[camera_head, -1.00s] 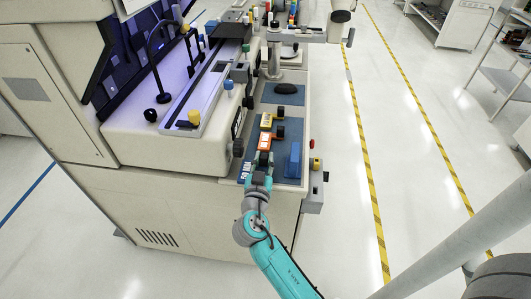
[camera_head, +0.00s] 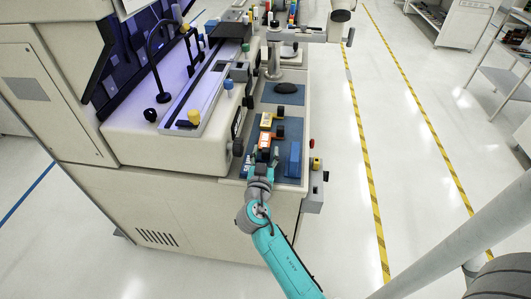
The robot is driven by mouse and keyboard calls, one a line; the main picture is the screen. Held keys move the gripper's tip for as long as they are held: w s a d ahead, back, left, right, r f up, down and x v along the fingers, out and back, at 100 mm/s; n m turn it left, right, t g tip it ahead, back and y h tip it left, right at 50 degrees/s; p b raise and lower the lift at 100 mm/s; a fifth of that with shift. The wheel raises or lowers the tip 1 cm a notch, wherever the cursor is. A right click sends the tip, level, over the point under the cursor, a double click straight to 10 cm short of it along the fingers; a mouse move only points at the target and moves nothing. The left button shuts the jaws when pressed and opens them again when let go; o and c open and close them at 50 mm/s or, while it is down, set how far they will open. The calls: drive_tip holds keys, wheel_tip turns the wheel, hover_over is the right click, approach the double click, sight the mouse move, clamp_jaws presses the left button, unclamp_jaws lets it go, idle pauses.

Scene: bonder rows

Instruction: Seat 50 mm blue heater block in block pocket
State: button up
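The blue heater block (camera_head: 248,165), with a white marking on its side, is at the near left end of the bench shelf. My gripper (camera_head: 262,158) is over it, and the block sits between its fingers, mostly hidden by them. It appears held slightly above the blue mat (camera_head: 288,98). I cannot make out the block pocket for certain.
A plain upright blue piece (camera_head: 295,160) stands close to the right of my gripper. A dark oval pad (camera_head: 287,88) lies farther back. The bonder machine (camera_head: 160,140) walls the left. A control box (camera_head: 314,180) hangs at the shelf's right edge.

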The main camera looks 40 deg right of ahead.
drive_tip(key=v, duration=1.1)
drive_tip(key=s+a+f+n+t+y, duration=0.1)
drive_tip(key=s+a+f+n+y, duration=0.45)
drive_tip(key=s, duration=0.25)
drive_tip(key=s+a+f+n+t+y, duration=0.1)
drive_tip(key=s+a+f+n+y, duration=0.35)
drive_tip(key=s+f, duration=0.3)
drive_tip(key=s+a+r+t+y, duration=0.1)
drive_tip(key=s+a+r+y, duration=0.1)
drive_tip(key=s+r, duration=0.3)
drive_tip(key=s+a+r+y, duration=0.2)
drive_tip(key=s+r, duration=0.4)
drive_tip(key=s, duration=0.6)
drive_tip(key=shift+s+a+r+t, duration=0.2)
drive_tip(key=shift+a+t, duration=0.2)
drive_tip(key=shift+o, duration=0.5)
drive_tip(key=shift+s+r, duration=0.1)
